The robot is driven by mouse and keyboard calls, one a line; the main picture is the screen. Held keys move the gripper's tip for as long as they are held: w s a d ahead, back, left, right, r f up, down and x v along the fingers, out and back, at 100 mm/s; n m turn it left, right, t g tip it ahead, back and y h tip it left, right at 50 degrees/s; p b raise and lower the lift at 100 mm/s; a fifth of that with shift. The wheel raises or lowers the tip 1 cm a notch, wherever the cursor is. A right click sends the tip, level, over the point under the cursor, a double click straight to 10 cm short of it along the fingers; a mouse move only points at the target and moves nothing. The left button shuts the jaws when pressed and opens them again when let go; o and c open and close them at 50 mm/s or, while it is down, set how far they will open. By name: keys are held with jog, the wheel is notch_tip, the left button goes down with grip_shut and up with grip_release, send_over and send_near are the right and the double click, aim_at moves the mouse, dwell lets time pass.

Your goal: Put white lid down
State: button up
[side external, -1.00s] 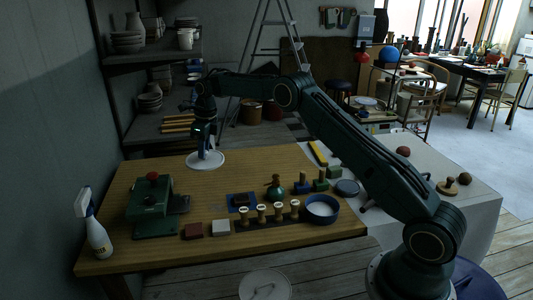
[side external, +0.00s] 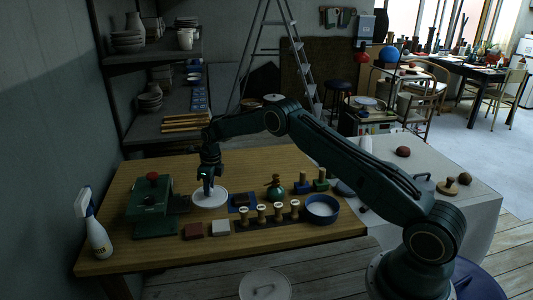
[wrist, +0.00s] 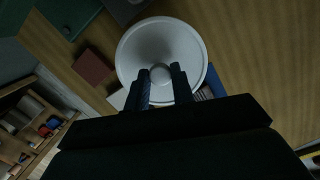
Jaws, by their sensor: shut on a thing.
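The white lid (side external: 213,203) is a round, pale disc with a knob on top. My gripper (side external: 208,190) is over the lid's middle, above the wooden table (side external: 130,180). In the wrist view the white lid (wrist: 180,38) fills the top middle, and my gripper (wrist: 161,80) has its two fingers on either side of the round knob, shut on it. The lid looks about level, close to the tabletop. I cannot tell whether it touches the table. Its near edge is partly hidden by my fingers in the wrist view.
A green device with a red knob (side external: 153,208) stands left of the lid. A blue piece (side external: 241,200) is close on its right. Red (side external: 193,230) and white (side external: 221,226) blocks and several wooden-topped stamps lie in front.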

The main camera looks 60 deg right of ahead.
aim_at(210, 197)
jog(key=shift+f, duration=2.45)
jog(key=shift+f, duration=0.1)
jog(key=o, duration=1)
notch_tip(210, 197, up, 12)
jog(key=s, duration=0.1)
jog(key=shift+s+d, duration=0.35)
